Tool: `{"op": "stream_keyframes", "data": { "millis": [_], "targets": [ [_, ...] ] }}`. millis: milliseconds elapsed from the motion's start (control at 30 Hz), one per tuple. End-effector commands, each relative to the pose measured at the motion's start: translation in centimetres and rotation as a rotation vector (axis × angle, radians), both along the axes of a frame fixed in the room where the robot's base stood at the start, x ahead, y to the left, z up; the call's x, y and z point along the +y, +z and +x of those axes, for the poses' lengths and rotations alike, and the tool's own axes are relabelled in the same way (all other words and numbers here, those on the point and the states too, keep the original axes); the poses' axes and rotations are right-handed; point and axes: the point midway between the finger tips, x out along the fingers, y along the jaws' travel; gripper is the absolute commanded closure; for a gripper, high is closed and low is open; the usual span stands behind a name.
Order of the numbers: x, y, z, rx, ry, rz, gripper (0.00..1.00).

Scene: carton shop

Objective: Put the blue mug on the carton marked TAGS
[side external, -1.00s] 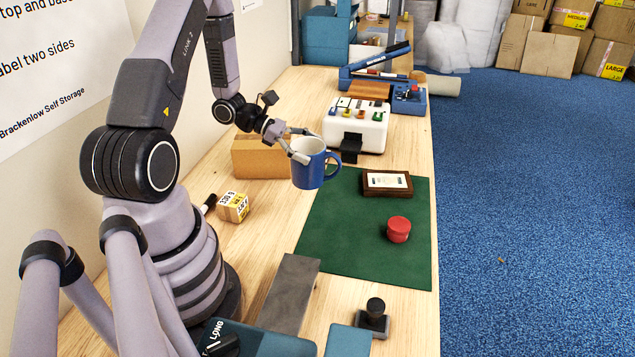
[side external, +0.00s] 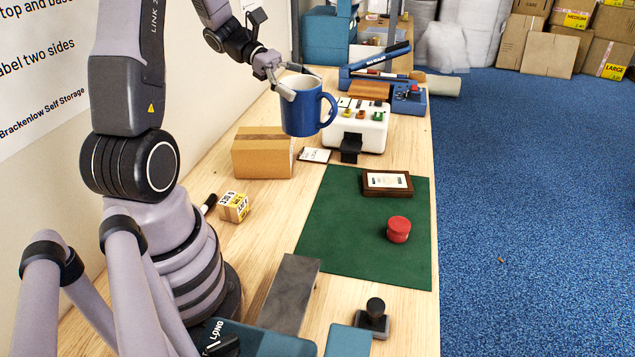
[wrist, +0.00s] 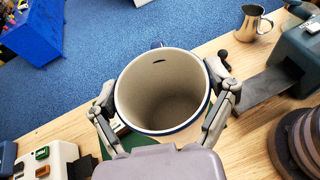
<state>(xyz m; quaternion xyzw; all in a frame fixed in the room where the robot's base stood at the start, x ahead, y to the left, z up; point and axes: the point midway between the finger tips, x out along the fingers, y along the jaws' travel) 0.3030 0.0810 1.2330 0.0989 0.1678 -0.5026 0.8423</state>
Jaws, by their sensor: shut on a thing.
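The blue mug (side external: 300,112), pale inside, hangs upright in the air in the side view. My gripper (side external: 297,84) is shut on it near the rim. In the wrist view the mug (wrist: 162,88) opens toward the camera, with a finger on either side; its inside looks empty. A brown carton (side external: 262,153) stands on the bench below and to the left of the mug. No TAGS marking shows on its visible faces. A white card (side external: 314,155) with writing too small to read lies to its right.
A white machine with coloured knobs (side external: 356,126) stands behind and right of the carton. A green mat (side external: 350,235) holds a dark frame (side external: 387,183) and a red round item (side external: 398,229). A small labelled box (side external: 233,206) sits nearer my base.

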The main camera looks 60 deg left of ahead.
Motion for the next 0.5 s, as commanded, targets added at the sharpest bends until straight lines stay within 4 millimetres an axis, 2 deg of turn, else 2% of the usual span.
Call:
{"op": "stream_keyframes", "data": {
  "millis": [267,367,500],
  "targets": [
    [-2.2,-2.8,-5.6,0.0,-0.481,-0.006,0.57],
    [-2.1,-3.8,-8.3,-0.001,-0.727,-0.007,0.57],
    [-0.7,-4.8,-11.9,-0.001,-1.09,-0.005,0.57]
  ]
}}
